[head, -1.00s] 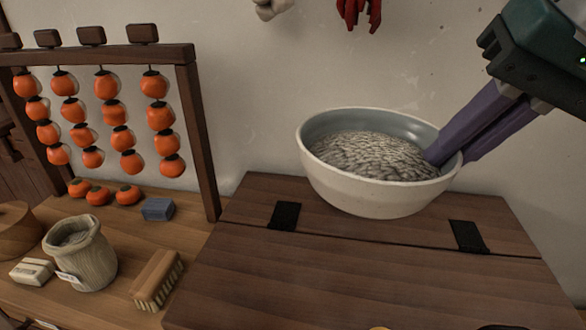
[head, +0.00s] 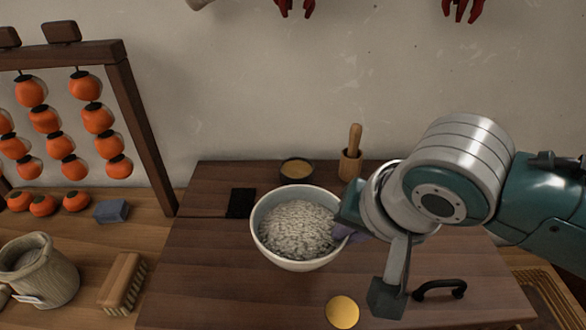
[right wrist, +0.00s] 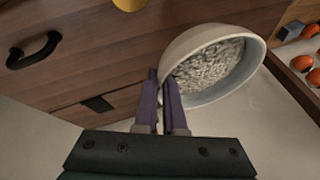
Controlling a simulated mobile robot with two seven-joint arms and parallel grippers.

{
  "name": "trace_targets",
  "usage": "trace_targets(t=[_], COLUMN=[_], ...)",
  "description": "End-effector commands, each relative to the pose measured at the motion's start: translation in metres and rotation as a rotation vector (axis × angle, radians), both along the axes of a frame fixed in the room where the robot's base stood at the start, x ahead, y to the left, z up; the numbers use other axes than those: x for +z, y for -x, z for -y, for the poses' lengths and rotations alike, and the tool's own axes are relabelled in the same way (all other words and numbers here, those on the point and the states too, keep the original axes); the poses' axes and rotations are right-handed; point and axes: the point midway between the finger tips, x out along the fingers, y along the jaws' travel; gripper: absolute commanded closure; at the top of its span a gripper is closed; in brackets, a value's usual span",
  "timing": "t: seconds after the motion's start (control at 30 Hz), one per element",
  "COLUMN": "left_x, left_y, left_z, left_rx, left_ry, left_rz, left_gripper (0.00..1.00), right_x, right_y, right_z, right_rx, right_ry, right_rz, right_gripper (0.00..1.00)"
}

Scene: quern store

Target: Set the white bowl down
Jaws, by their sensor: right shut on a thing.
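The white bowl (head: 297,262) is full of pale grey grain (head: 298,228) and looks about level over the dark wooden chest top (head: 210,270). My right gripper (head: 345,232) is shut on the bowl's right rim, its purple fingers partly hidden by my wrist. In the right wrist view the bowl (right wrist: 195,42) shows at the ends of the gripper's fingers (right wrist: 162,80). I cannot tell whether the bowl's base touches the wood. My left gripper is not in view.
Behind the bowl stand a small dark dish (head: 296,170) and a mortar with a wooden pestle (head: 350,162). A yellow disc (head: 342,312) and black handle (head: 440,289) are at the front. A brush (head: 124,284) and pot (head: 38,272) stand left. The chest's front left is clear.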

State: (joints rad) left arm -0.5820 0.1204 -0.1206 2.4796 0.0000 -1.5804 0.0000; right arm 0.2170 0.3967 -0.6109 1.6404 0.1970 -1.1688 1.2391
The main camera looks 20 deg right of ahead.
Motion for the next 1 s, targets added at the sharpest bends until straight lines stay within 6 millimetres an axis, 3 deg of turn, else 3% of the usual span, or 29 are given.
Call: trace_targets(t=[0.4,0.8,0.83,1.0], left_x=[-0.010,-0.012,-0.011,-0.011], left_y=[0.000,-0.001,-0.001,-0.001], left_z=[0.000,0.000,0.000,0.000], left_rx=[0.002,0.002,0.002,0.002], left_ry=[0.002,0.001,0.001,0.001], left_rz=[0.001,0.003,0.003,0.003], left_gripper=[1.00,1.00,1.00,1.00], right_x=[-0.047,-0.052,-0.052,-0.052], right_y=[-0.001,-0.001,-0.001,0.000], right_z=[0.000,-0.001,0.000,0.000], right_rx=[0.000,0.000,0.000,0.000], right_ry=[-0.001,-0.002,-0.001,-0.001], right_rz=[0.002,0.004,0.002,0.002], right_gripper=[1.00,1.00,0.91,0.72])
